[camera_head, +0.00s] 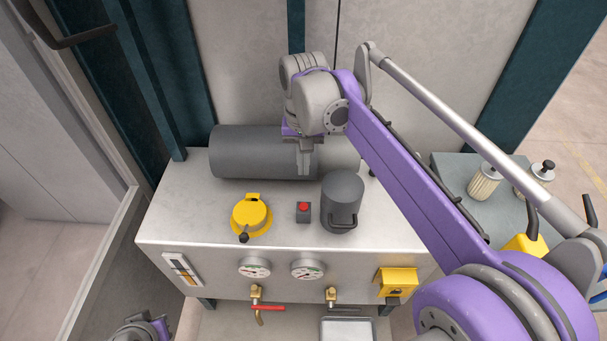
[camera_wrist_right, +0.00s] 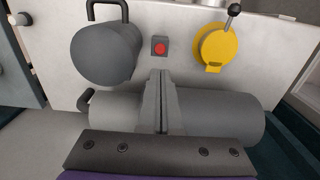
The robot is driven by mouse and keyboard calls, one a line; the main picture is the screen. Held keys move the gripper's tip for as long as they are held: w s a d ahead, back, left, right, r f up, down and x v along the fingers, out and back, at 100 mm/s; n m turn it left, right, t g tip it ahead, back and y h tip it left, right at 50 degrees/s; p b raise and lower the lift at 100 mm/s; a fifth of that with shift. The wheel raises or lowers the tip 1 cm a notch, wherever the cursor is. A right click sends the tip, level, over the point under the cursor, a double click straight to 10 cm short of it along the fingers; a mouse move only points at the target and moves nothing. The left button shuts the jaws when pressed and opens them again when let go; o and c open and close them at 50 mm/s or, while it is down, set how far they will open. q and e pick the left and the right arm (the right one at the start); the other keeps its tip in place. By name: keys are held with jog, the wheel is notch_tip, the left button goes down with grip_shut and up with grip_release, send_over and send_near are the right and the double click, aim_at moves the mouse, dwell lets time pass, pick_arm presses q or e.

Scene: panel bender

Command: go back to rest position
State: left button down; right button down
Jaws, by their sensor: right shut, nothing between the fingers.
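My right gripper (camera_head: 304,172) is shut and empty. In the head view its fingers point down in front of the long dark grey cylinder (camera_head: 240,152) at the back of the metal cabinet top (camera_head: 180,215). In the right wrist view the shut fingers (camera_wrist_right: 160,80) overlap the same cylinder (camera_wrist_right: 225,118); I cannot tell if they touch it. My right arm, purple and grey, reaches in from the lower right. A purple and grey part of my left arm shows at the bottom left edge; its fingers are not in view.
On the cabinet top stand a yellow round cap with a lever (camera_head: 251,216), a red button on a grey box (camera_head: 303,212) and a dark canister with a handle (camera_head: 341,203). Gauges (camera_head: 307,269) and valves are on the front. A side table (camera_head: 450,170) holds filters at right.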

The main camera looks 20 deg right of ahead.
jog(key=shift+r, duration=0.15)
dwell(0.4)
jog(key=s+a+f+n+t, duration=0.3)
jog(key=s+f+n+t, duration=0.2)
jog(key=s+f, duration=0.9)
jog(key=shift+s+t, duration=0.5)
jog(key=shift+s, duration=0.45)
jog(key=shift+d, duration=0.1)
